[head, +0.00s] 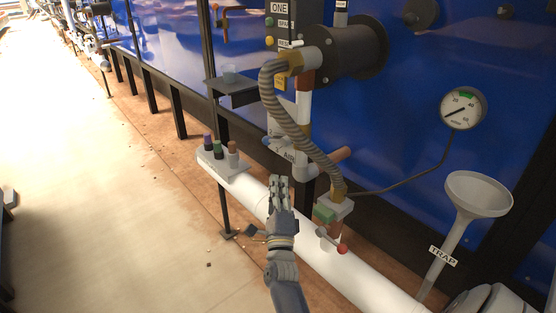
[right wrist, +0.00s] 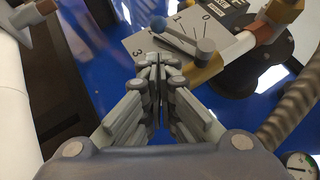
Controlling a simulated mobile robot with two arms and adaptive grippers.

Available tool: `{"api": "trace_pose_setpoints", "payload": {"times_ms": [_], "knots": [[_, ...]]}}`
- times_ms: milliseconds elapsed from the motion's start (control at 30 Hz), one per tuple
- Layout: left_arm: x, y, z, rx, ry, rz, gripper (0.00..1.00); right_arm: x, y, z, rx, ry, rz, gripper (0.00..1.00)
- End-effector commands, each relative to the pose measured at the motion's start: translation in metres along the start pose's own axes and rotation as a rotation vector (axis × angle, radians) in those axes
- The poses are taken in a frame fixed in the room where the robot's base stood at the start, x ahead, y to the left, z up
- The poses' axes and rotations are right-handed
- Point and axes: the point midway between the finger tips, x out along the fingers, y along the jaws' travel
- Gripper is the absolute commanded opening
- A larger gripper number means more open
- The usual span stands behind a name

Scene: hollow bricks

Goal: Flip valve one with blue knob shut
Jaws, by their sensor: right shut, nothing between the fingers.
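The blue knob (head: 267,141) sits at the end of a short grey lever beside the upright white pipe in the head view. In the right wrist view the blue knob (right wrist: 158,24) is at the upper middle. Its grey lever (right wrist: 180,39) runs down right to a round grey pivot, over a pale plate (right wrist: 146,42) marked with numbers. My right gripper (head: 279,181) is shut and empty, below the knob in the head view. In the right wrist view its closed fingertips (right wrist: 160,62) appear just below the lever; I cannot tell whether they touch. My left gripper is out of view.
A second valve with a red knob (head: 342,248) is right of my right gripper. A ribbed hose (head: 287,112) hangs beside the upright pipe. A small rack with bottles (head: 222,160), a large white pipe (head: 330,265), a gauge (head: 463,108) and a funnel (head: 478,195) stand around.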

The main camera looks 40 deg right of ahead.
Motion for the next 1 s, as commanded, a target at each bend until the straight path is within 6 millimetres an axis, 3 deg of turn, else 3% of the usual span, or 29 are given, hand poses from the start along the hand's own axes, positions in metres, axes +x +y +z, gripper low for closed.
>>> {"api": "trace_pose_setpoints", "payload": {"times_ms": [267,600,1000], "knots": [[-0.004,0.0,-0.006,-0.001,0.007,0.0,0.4,0.033,0.0,0.0,-0.002,-0.001,-0.002,0.0],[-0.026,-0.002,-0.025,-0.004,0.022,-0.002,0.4,0.086,0.002,0.0,-0.002,-0.002,0.0,0.0],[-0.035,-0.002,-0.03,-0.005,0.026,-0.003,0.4,0.1,0.001,0.0,-0.003,-0.001,0.002,0.0]]}}
